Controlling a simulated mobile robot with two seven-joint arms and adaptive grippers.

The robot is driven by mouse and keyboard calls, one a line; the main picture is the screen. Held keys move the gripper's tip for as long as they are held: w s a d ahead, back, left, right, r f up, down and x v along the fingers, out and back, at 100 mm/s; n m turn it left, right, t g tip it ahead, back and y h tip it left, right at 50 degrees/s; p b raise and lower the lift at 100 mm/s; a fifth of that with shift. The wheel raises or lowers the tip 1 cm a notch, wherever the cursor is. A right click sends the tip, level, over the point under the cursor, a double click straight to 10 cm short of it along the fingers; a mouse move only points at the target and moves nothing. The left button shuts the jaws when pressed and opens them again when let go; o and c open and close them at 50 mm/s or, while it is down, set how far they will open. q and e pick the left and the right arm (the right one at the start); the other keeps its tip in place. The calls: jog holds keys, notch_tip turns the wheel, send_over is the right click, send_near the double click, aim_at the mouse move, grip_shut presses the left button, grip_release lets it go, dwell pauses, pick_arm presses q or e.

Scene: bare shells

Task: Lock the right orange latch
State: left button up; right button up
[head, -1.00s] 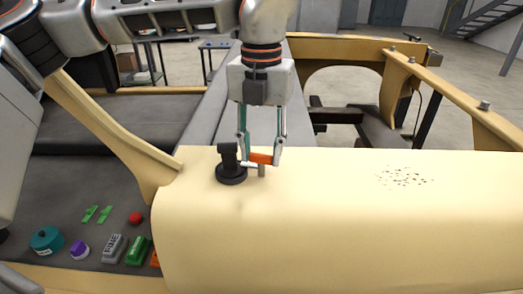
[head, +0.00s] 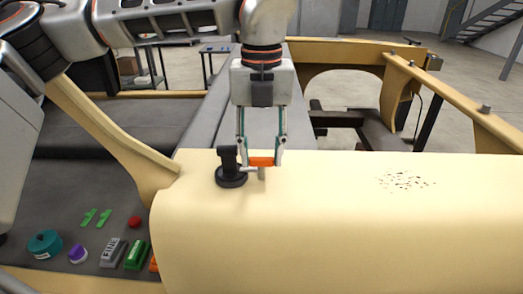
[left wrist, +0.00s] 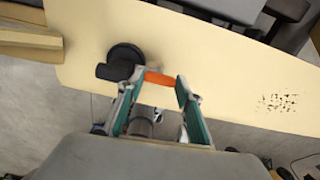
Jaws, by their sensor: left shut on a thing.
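The orange latch handle (head: 261,161) sits at the far edge of the cream panel (head: 330,215), beside a round black knob-like base with an upright black post (head: 231,175). A short metal stem shows below the handle. My left gripper (head: 260,162) points down with its fingers at both ends of the orange handle, shut on it. In the left wrist view the orange handle (left wrist: 160,79) lies between the fingertips (left wrist: 156,84), with the black base (left wrist: 123,62) to its left. My right gripper is in neither view.
A dark console at the lower left carries a teal knob (head: 45,243), a purple knob (head: 78,254), a red button (head: 134,222) and green switches (head: 104,218). A cream strut (head: 110,130) rises left of the panel. The panel's right side is clear apart from dark specks.

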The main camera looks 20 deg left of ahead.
pick_arm(q)
jog(key=o, duration=1.1)
